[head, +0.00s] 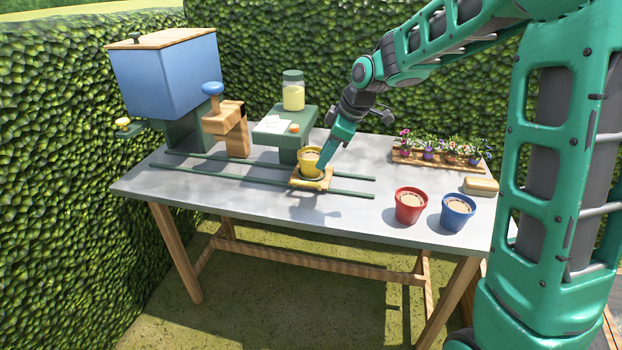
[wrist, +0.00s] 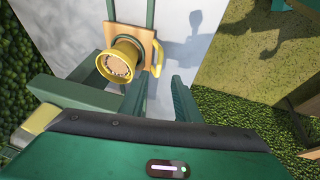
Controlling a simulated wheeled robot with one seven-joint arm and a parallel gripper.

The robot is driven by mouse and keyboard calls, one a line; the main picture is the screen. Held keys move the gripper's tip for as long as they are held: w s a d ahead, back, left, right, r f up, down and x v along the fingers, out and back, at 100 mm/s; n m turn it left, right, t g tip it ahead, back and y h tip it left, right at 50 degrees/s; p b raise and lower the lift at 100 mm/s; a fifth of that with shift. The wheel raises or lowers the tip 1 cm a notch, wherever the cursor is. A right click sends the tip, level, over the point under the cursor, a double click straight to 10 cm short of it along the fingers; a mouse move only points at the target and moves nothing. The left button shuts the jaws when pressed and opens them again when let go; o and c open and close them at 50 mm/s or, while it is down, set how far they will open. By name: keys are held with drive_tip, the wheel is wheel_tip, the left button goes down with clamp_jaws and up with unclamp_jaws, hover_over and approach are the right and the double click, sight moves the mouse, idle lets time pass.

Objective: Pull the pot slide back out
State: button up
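The pot slide (head: 298,182) is a wooden plate on two green rails, right of the rails' middle. A yellow pot (head: 309,157) with brown fill stands upright on it. A yellow handle (head: 311,185) runs along the slide's front edge. In the wrist view, the slide (wrist: 146,33), the pot (wrist: 122,64) and the handle (wrist: 158,52) show just beyond my fingertips. My gripper (wrist: 163,79) is open and empty, its two green fingers apart, with the handle's near end close to the gap. In the head view, my gripper (head: 322,170) is right beside the pot; its fingertips are hard to make out.
A green stand (head: 285,127) with a jar (head: 293,92) is behind the slide. Red (head: 410,206) and blue (head: 458,213) pots and a flower tray (head: 420,162) are right.

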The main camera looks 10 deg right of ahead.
sight(312, 184)
drive_tip(key=x, duration=1)
drive_tip(key=shift+w+f, duration=0.15)
drive_tip(key=shift+f, duration=0.05)
clamp_jaws()
